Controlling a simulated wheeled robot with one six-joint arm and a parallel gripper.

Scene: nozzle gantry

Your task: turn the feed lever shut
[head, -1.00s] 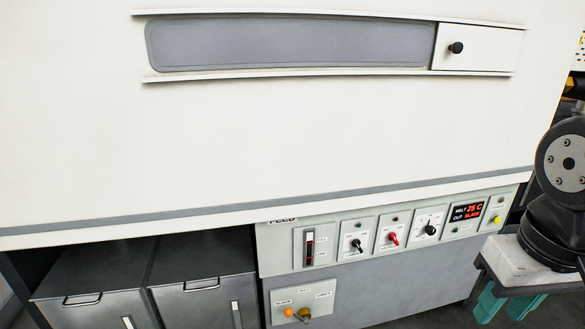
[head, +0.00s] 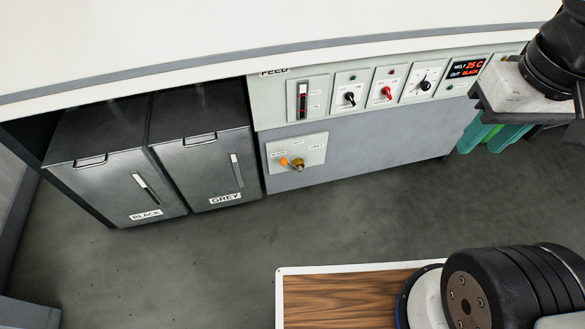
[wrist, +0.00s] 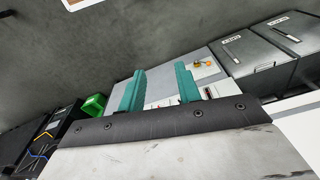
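The feed lever (head: 285,161) has an orange ball end and a brass hub on a pale plate (head: 312,153), low on the grey cabinet under the FEED panel. Its ball points left, toward the left-hand label. Small labels stand at the left, top and right of the plate, too small to read surely. The lever also shows in the wrist view (wrist: 198,64), beyond the fingertips. My gripper (wrist: 159,69) has two green fingers, spread apart with nothing between them. In the head view my gripper (head: 484,136) is at the right, well away from the lever.
Bins labelled BLACK (head: 113,188) and GREY (head: 207,172) stand left of the lever. Switches and a red display (head: 466,68) sit above it. A wood-topped surface with a white rim (head: 279,300) is in front. Grey floor between is clear.

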